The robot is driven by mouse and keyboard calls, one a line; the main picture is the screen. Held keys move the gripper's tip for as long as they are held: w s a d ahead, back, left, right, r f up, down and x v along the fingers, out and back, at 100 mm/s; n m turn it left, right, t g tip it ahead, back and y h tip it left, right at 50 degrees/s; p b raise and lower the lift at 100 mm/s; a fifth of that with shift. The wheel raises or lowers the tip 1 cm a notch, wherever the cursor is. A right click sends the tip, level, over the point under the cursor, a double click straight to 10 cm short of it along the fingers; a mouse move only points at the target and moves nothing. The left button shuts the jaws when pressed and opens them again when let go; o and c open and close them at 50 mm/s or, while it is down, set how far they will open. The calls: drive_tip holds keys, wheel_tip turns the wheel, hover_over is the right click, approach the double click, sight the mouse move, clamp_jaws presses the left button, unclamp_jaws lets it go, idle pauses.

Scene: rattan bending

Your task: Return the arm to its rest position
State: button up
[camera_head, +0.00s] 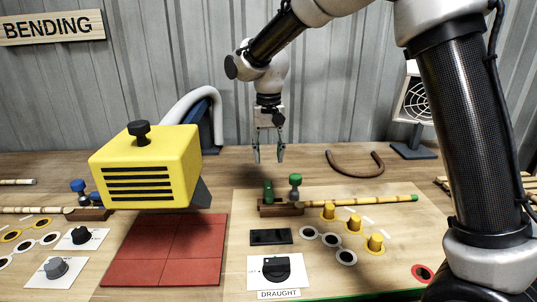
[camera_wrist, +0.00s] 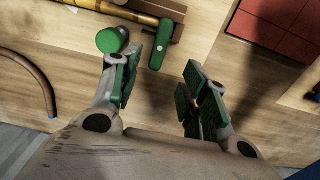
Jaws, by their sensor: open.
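My gripper (camera_head: 268,153) hangs from my arm, pointing down, above the back part of the wooden table. Its two fingers with green pads are apart and nothing is between them. In the wrist view my gripper (camera_wrist: 158,85) also shows open and empty over the table. A brown wooden holder (camera_head: 281,208) with a green peg and a green-topped knob is in front of my gripper. A rattan pole (camera_head: 360,201) lies out to the right from it. A bent brown rattan piece (camera_head: 354,168) lies on the table to the right of my gripper, apart from it.
A yellow slotted box (camera_head: 145,170) with a black knob stands at left above a red tiled mat (camera_head: 165,255). Several yellow pegs (camera_head: 354,223) stand at right. A black dial (camera_head: 276,268) is at the front. A grey corrugated wall closes the back.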

drive_tip(key=s+d+r+t, duration=0.1)
drive_tip(key=s+d+r, duration=0.2)
drive_tip(key=s+d, duration=0.6)
drive_tip(key=s+d+r+t, duration=0.2)
drive_tip(key=s+d, duration=0.7)
drive_tip(key=d, duration=0.3)
drive_tip(key=s+d+r+t, duration=0.1)
drive_tip(key=s+d+r, duration=0.2)
drive_tip(key=s+d, duration=0.6)
drive_tip(key=shift+s+d+r, duration=0.3)
drive_tip(key=shift+d, duration=0.6)
